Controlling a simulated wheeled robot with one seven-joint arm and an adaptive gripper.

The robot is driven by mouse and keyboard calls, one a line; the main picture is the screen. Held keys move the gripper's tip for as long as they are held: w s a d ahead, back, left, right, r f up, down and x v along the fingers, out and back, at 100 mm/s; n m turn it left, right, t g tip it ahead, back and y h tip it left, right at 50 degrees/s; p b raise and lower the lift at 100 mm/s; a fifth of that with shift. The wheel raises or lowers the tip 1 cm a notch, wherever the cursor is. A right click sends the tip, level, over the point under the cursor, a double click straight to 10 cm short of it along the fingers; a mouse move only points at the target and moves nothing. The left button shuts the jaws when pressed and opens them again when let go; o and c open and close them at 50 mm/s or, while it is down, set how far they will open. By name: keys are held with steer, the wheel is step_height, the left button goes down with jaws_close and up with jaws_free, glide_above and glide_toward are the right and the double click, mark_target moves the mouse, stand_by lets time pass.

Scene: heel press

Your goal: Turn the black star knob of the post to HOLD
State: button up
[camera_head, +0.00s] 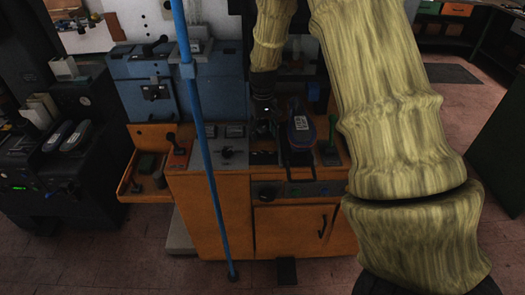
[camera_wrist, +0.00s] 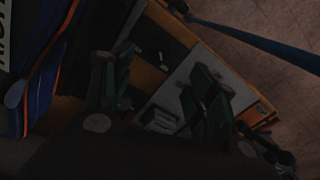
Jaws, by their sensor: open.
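A black knob (camera_head: 227,152) sits on a light grey plate (camera_head: 236,131) on top of the orange cabinet, just right of the blue pole; its lettering and pointer direction are too small to read. My gripper (camera_head: 263,120) is to the right of this knob, above the cabinet top, and looks dark there. In the wrist view my gripper (camera_wrist: 163,88) has its two green-padded fingers apart, with nothing held between them. A grey plate (camera_wrist: 168,97) shows beyond the fingers, partly covered by the right one. Whether the knob is behind that finger is unclear.
A blue pole (camera_head: 211,185) stands upright in front of the orange cabinet (camera_head: 220,210). A red-based lever (camera_head: 177,150) stands left of the pole.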

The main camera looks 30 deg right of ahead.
mark_target(263, 153)
steer(key=shift+f+p, duration=1.45)
steer(key=shift+f, duration=3.4)
steer(key=c, duration=1)
